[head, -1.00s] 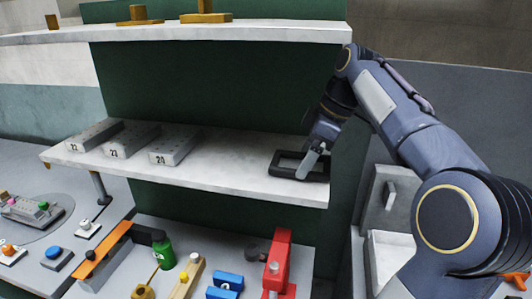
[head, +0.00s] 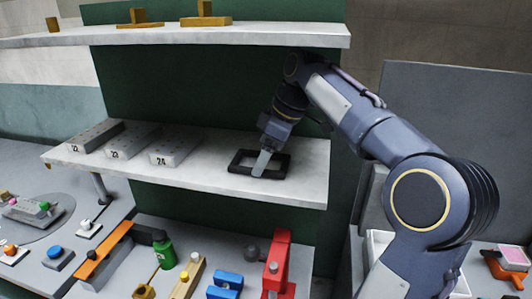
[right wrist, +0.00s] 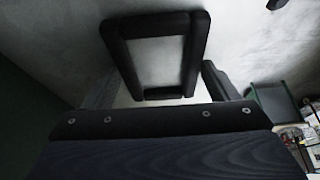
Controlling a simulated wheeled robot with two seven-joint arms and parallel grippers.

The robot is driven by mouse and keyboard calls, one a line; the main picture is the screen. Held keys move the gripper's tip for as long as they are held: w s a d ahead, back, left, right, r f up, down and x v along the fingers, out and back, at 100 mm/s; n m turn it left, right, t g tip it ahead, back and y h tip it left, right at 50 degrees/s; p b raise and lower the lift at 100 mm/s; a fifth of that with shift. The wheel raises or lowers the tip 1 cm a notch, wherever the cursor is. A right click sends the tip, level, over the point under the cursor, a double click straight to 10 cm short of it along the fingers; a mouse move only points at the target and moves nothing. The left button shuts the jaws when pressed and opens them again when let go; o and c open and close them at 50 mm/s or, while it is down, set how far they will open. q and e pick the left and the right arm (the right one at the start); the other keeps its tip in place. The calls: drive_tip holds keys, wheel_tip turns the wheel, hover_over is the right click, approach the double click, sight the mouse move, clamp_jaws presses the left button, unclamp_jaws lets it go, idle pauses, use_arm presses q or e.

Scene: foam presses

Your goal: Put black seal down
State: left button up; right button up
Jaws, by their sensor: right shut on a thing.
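The black seal (head: 284,166) is a rectangular black ring at the middle white shelf (head: 312,180), towards its right part. It looks flat and level; I cannot tell whether it touches the shelf or hangs just above it. My right gripper (head: 262,164) comes from the upper right and is shut on the seal's near side. In the right wrist view the seal (right wrist: 122,50) shows beyond my right gripper (right wrist: 160,92), with the pale shelf surface through its opening. My left gripper is not in view.
Grey blocks numbered 22 (head: 95,136), 23 (head: 132,141) and 24 (head: 174,148) stand on the shelf's left part. Bare shelf lies between block 24 and the seal, and right of the seal. The upper shelf (head: 270,34) holds wooden pieces. A red press (head: 278,262) stands below.

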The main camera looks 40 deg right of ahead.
drive_tip(key=o, duration=0.9)
drive_tip(key=shift+f, duration=0.1)
drive_tip(key=shift+r, duration=0.2)
drive_tip(key=shift+d+r, duration=0.1)
drive_tip(key=shift+r, duration=0.2)
drive_tip(key=s+d+b, duration=0.1)
drive_tip(key=s+d, duration=0.1)
drive_tip(key=s, duration=0.1)
drive_tip(key=s+d+b, duration=0.1)
drive_tip(key=s+d, duration=0.1)
drive_tip(key=s, duration=0.1)
drive_tip(key=s+d+b, duration=0.1)
drive_tip(key=s+d, duration=0.2)
drive_tip(key=shift+r+b, duration=0.1)
drive_tip(key=shift+b, duration=0.25)
drive_tip(key=shift+s+d, duration=0.3)
drive_tip(key=shift+s, duration=0.05)
